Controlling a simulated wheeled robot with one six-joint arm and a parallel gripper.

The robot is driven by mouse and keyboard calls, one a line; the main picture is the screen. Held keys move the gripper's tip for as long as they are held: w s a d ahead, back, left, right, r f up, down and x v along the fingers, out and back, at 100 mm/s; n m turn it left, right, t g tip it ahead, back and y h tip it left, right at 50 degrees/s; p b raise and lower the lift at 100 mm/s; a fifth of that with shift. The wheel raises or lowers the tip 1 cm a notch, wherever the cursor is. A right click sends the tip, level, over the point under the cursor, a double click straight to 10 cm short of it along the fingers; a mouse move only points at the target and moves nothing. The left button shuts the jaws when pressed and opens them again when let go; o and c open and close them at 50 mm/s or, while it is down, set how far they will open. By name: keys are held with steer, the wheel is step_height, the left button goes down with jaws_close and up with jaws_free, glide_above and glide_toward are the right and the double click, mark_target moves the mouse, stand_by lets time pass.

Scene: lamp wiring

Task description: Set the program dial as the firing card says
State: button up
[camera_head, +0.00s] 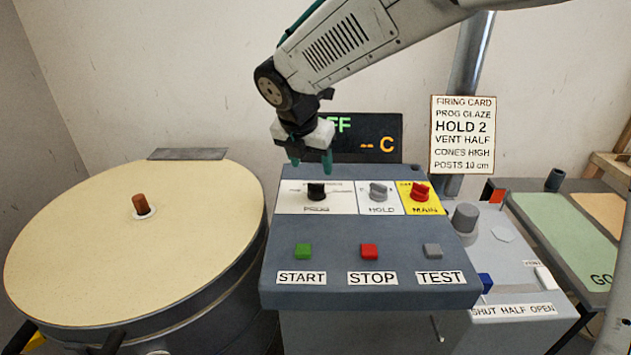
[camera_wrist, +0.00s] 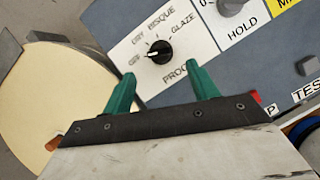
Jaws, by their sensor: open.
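The black program dial (camera_head: 316,191) sits on a white plate on the kiln control box. In the wrist view the dial (camera_wrist: 159,51) has OFF, DRY, BISQUE and GLAZE around it, with PROG below. Its white pointer mark appears to face OFF. The firing card (camera_head: 462,135) on the wall side reads PROG GLAZE, HOLD 2, VENT HALF, CONES HIGH, POSTS 10 cm. My gripper (camera_head: 311,164) is open and empty above the dial. In the wrist view its two green fingers (camera_wrist: 163,80) are spread apart, below the dial in the picture.
The grey HOLD knob (camera_head: 378,191) and red MAIN knob (camera_head: 420,191) stand close to the dial's right. START, STOP and TEST buttons (camera_head: 369,251) lie in front. A dark display (camera_head: 385,135) is behind, partly covered by my arm. The round kiln lid (camera_head: 90,240) is at left.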

mark_target(316, 184)
steer(key=x, duration=0.7)
steer(key=shift+w+f, duration=0.15)
steer(key=shift+f, duration=0.2)
steer(key=c, duration=1)
